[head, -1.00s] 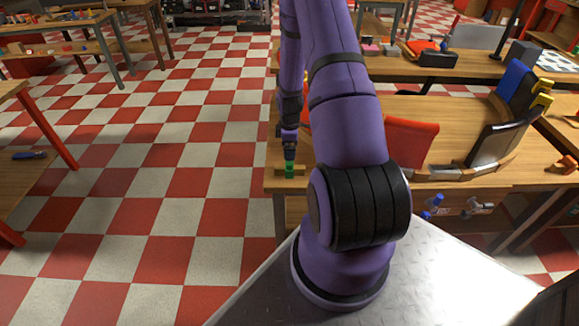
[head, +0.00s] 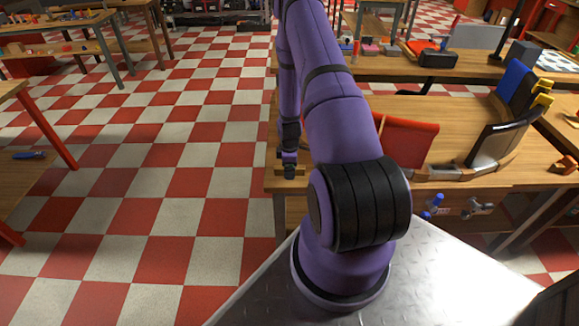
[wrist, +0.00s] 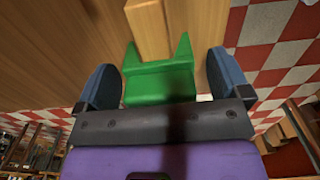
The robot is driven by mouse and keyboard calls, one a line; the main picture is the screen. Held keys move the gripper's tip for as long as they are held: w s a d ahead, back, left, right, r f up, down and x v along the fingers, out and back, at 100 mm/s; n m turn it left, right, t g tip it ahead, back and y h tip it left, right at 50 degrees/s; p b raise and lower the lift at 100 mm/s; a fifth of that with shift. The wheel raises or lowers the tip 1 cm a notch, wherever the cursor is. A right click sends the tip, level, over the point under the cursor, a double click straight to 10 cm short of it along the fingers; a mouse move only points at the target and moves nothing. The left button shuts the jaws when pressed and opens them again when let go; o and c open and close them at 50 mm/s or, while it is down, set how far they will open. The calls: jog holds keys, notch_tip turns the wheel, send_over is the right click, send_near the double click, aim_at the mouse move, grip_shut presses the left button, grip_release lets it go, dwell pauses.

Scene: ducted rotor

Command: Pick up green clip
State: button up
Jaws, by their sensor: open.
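The green clip (wrist: 160,82) shows in the wrist view between the two blue fingers of my gripper (wrist: 163,76). It has two pointed prongs and sits against a light wooden bar (wrist: 147,22). The fingers are spread on either side of it, with a gap visible on each side. In the head view my gripper (head: 289,163) is low over the near left corner of the wooden table (head: 340,182), and the clip is hidden there.
A red panel (head: 405,140) and a curved black and wooden piece (head: 488,138) stand on the same table to the right. Blue and grey items (head: 434,205) are below its near edge. The checkered floor (head: 150,200) to the left is open.

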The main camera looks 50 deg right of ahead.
jog(key=c, duration=1)
jog(key=shift+r, duration=0.45)
notch_tip(320, 180, up, 3)
jog(key=s+d+r, duration=0.1)
jog(key=s+d, duration=0.2)
jog(key=s, duration=1.2)
jog(key=shift+s+r, duration=0.2)
jog(key=shift+r, duration=1.1)
jog(key=shift+s+r, duration=0.15)
jog(key=shift+r, duration=1.1)
